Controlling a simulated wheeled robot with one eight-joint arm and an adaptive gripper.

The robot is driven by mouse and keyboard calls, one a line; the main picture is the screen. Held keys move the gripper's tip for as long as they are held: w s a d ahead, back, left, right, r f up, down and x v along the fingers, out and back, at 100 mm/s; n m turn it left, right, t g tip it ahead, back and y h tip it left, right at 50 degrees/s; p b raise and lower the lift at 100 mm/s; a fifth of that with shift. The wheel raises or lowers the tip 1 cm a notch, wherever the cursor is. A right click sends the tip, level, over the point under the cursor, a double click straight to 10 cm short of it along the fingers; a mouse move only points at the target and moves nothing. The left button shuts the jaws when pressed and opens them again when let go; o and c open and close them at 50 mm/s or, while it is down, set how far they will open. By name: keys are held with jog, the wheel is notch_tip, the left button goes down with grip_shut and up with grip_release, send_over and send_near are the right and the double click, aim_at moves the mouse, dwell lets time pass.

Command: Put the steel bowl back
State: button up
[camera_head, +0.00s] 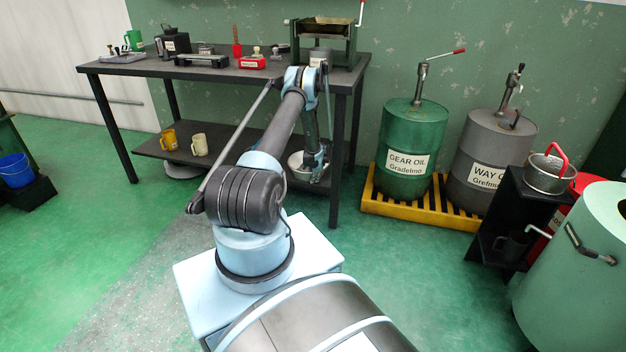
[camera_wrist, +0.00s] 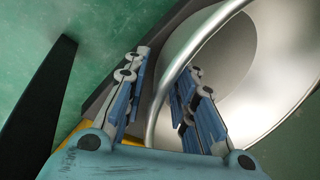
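The steel bowl (camera_head: 297,166) is at the right end of the table's lower shelf, partly hidden by my gripper (camera_head: 316,168). In the wrist view the shiny bowl (camera_wrist: 272,85) fills the right side. Its rim runs between the two fingers of my gripper (camera_wrist: 167,68). One finger is on the inner side of the rim and the other is outside it. The fingers are spread, with gaps visible beside the rim. Whether either finger touches the bowl is unclear.
The dark workbench (camera_head: 135,68) has a lower shelf (camera_head: 235,154) with a yellow mug (camera_head: 169,139) and a cream mug (camera_head: 199,145). A table leg (camera_head: 337,165) stands close right of my gripper. Oil drums (camera_head: 408,150) stand farther right.

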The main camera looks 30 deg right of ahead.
jog(key=shift+r, duration=0.1)
jog(key=v, duration=1.2)
dwell(0.5)
